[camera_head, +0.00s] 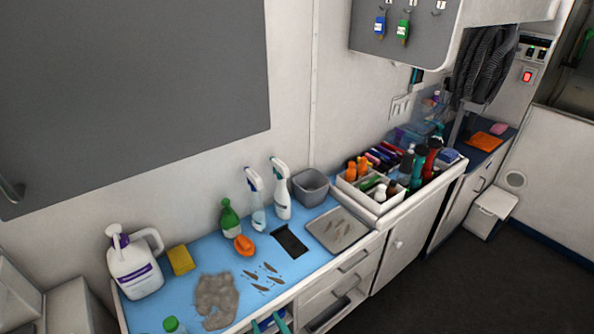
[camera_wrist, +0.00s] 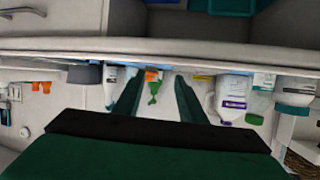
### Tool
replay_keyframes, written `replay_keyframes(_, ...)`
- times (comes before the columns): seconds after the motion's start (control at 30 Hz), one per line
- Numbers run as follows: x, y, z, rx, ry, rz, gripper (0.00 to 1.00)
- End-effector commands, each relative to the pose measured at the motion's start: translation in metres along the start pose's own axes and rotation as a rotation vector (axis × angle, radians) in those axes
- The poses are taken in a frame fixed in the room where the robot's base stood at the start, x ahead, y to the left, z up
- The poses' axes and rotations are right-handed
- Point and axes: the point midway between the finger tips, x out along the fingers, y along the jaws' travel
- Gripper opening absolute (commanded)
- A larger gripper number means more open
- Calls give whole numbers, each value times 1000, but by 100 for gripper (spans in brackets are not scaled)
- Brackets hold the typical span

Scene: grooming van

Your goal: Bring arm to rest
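My gripper (camera_wrist: 158,82) shows in the wrist view as two dark green fingers standing well apart, with nothing held between them. The wrist picture is upside down. A green bottle (camera_wrist: 154,86) appears in the gap, but it stands farther off on the counter. In the head view, two teal tips at the bottom edge look like my fingertips (camera_head: 270,321), in front of the counter's front edge. The rest of my arm is out of the head view.
The blue-topped counter (camera_head: 190,300) bears a white jug (camera_head: 135,268), a yellow sponge (camera_head: 181,260), spray bottles (camera_head: 282,192), a grey bin (camera_head: 311,187) and a metal tray (camera_head: 338,231). A bottle caddy (camera_head: 372,203) stands to the right. Dark floor (camera_head: 480,280) is clear at right.

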Motion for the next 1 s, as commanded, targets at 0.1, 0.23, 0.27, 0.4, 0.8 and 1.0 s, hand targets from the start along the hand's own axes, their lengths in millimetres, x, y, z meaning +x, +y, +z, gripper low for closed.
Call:
replay_keyframes(0.1,-18,4,27,34,-12,65,37)
replay_keyframes(0.23,-47,9,54,70,-12,156,37)
replay_keyframes(0.27,-54,9,60,76,-11,176,37)
replay_keyframes(0.4,-90,10,82,98,0,261,37)
replay_keyframes(0.8,-200,-14,107,103,65,414,37)
replay_keyframes(1.0,-246,-35,100,91,108,434,37)
